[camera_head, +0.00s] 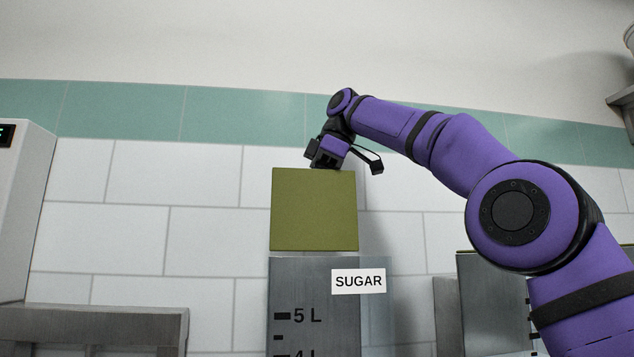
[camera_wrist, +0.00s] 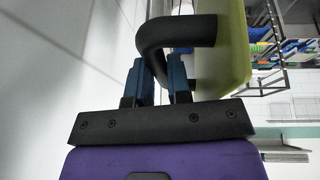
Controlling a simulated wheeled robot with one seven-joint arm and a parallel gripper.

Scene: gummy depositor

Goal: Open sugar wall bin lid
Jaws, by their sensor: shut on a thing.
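The sugar wall bin (camera_head: 290,290) is a grey metal box with litre marks and a white SUGAR label (camera_head: 358,281) in the head view. Its olive-green lid (camera_head: 314,210) stands raised, about upright, above the bin's top. The lid also shows edge-on in the wrist view (camera_wrist: 228,65). My gripper (camera_head: 325,163) is at the lid's top edge; its fingertips are hidden there in the head view. In the wrist view its blue fingers (camera_wrist: 160,76) are shut on the black curved handle (camera_wrist: 185,31) on the lid. The bin's inside is not visible.
A grey metal piece (camera_head: 95,327) and a white machine (camera_head: 22,205) are at the left. The tiled wall is close behind the lid.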

